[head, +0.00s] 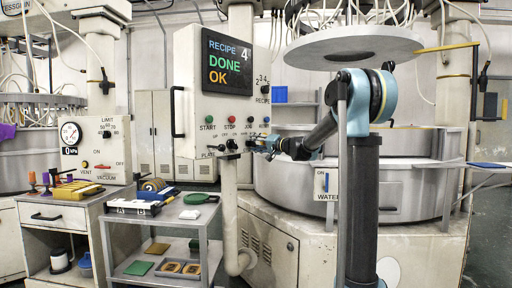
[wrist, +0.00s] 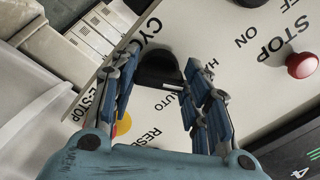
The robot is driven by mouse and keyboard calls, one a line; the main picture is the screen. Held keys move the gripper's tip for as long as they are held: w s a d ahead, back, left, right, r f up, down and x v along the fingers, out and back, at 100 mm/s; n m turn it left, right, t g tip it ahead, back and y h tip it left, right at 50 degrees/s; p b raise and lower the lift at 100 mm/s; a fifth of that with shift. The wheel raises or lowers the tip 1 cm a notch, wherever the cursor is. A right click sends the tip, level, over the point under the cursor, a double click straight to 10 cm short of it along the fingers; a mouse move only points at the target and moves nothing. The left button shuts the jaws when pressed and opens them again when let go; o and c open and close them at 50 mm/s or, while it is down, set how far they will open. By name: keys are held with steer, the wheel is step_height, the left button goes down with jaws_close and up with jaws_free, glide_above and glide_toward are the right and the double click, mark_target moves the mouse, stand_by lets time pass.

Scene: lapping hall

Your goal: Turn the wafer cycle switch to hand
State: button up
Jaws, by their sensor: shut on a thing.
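The cycle switch is a black knob (wrist: 157,68) on the cream control panel (wrist: 185,30) in the wrist view, beside the partly hidden words CYCLE, HAND and AUTO. A small white mark shows at its lower right edge, close to the AUTO label; its exact setting is hard to tell. My gripper (wrist: 160,72) has its blue fingers on either side of the knob, shut on it. In the head view my gripper (head: 258,145) is at the lower right of the control panel (head: 190,80) and hides the knob.
A red STOP button (wrist: 302,65) and a yellow and red E-stop part (wrist: 122,124) lie near the fingers. The panel's screen (head: 227,63) reads RECIPE 4 DONE OK. A grey cart (head: 180,225) stands below left, and a large round machine (head: 350,190) stands right.

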steer(key=shift+w+d, duration=0.1)
steer(key=o, duration=1.1)
steer(key=shift+w+f, duration=0.1)
steer(key=shift+c, duration=0.2)
steer(key=v, duration=1.2)
